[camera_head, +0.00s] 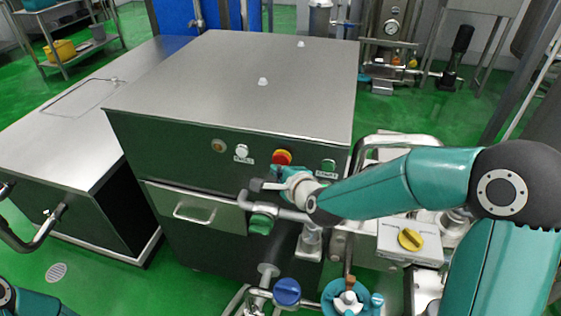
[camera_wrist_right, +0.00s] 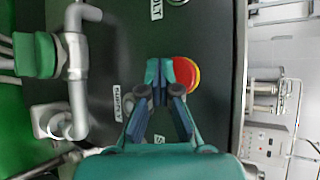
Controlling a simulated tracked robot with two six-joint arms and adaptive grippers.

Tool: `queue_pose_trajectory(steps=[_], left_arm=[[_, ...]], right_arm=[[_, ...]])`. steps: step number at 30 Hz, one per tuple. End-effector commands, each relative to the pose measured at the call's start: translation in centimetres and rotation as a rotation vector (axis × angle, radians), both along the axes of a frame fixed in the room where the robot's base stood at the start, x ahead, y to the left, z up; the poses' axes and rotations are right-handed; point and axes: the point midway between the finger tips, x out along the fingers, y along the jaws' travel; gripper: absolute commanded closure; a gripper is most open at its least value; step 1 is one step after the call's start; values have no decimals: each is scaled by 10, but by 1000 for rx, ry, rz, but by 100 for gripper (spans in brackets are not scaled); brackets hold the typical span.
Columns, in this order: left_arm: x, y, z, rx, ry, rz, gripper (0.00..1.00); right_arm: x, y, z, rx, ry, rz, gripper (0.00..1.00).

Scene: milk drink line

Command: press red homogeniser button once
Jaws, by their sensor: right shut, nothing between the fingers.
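The red homogeniser button (camera_head: 282,156) with a yellow ring sits on the dark front panel of the steel-topped homogeniser cabinet (camera_head: 240,85). It also shows in the right wrist view (camera_wrist_right: 186,72), where my fingertips overlap its left edge. My right gripper (camera_head: 270,179) is shut and empty, just below the button in the head view. In the wrist view its fingertips (camera_wrist_right: 166,73) meet in front of the panel beside the button. I cannot tell whether they touch it.
A white button (camera_head: 241,150) and another labelled control (camera_head: 328,166) flank the red one. Below my right gripper are pipes with a green fitting (camera_head: 261,223) and a blue knob (camera_head: 287,291). A box with a yellow knob (camera_head: 410,239) stands right.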

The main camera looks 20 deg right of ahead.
Motion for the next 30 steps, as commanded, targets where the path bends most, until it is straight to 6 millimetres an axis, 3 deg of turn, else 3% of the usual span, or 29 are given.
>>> queue_pose_trajectory(steps=[30], left_arm=[[0, 0, -8, 0, 0, 0, 60]], right_arm=[[7, -4, 1, 0, 0, 2, 100]])
